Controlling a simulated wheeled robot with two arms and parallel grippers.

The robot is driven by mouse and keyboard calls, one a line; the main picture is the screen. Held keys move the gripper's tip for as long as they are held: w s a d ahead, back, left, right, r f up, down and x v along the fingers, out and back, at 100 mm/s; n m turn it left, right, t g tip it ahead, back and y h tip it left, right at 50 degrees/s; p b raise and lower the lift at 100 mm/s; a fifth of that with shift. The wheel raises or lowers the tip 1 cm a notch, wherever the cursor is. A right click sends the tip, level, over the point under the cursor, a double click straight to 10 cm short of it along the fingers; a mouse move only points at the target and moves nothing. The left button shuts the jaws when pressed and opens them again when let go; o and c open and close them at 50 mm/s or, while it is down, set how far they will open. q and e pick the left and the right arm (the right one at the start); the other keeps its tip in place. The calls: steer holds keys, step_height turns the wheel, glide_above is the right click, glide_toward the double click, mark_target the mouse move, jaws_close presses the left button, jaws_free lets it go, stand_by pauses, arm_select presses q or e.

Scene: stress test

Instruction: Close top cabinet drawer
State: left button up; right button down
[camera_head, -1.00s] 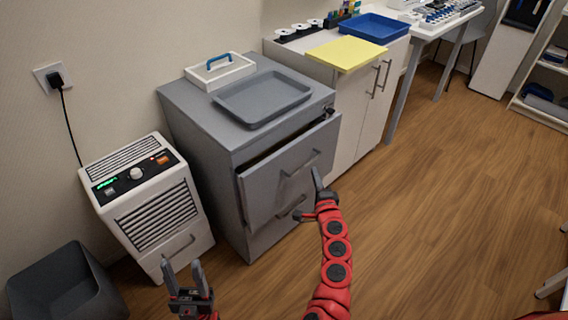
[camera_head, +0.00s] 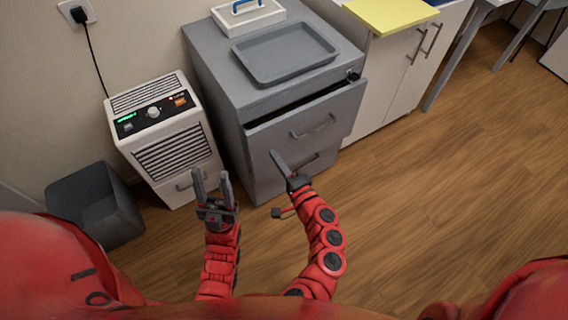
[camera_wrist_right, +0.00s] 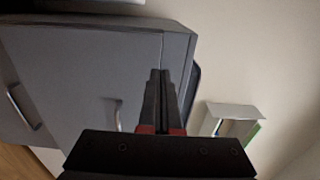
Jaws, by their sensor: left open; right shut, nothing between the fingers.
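The grey cabinet (camera_head: 212,77) stands against the wall. Its top drawer (camera_head: 335,113) sticks out a little, with a dark gap along its upper edge, and carries a bar handle (camera_head: 314,127). My right gripper (camera_head: 273,154) is shut and empty, its tips in front of the drawer's lower left part; I cannot tell whether they touch. In the right wrist view the shut fingers (camera_wrist_right: 160,75) show against a grey panel (camera_wrist_right: 75,65) with a handle (camera_wrist_right: 117,115). My left gripper (camera_head: 211,176) is open and empty, left of the cabinet front.
A grey tray (camera_head: 284,52) and a white caddy (camera_head: 247,17) sit on the cabinet. A white heater-like unit (camera_head: 168,140) and a dark bin (camera_head: 97,205) stand left. A white cupboard (camera_head: 400,75) adjoins on the right. The wooden floor (camera_head: 440,190) at right is clear.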

mark_target(258, 131)
steer(key=x, duration=0.8)
steer(key=shift+f+b+x, duration=0.2)
steer(key=shift+b+x, duration=0.7)
steer(key=shift+b, duration=0.15)
steer(key=shift+w+a+r, duration=0.1)
steer(key=shift+w+a, duration=0.05)
steer(key=shift+w, duration=0.2)
steer(key=shift+r, duration=0.1)
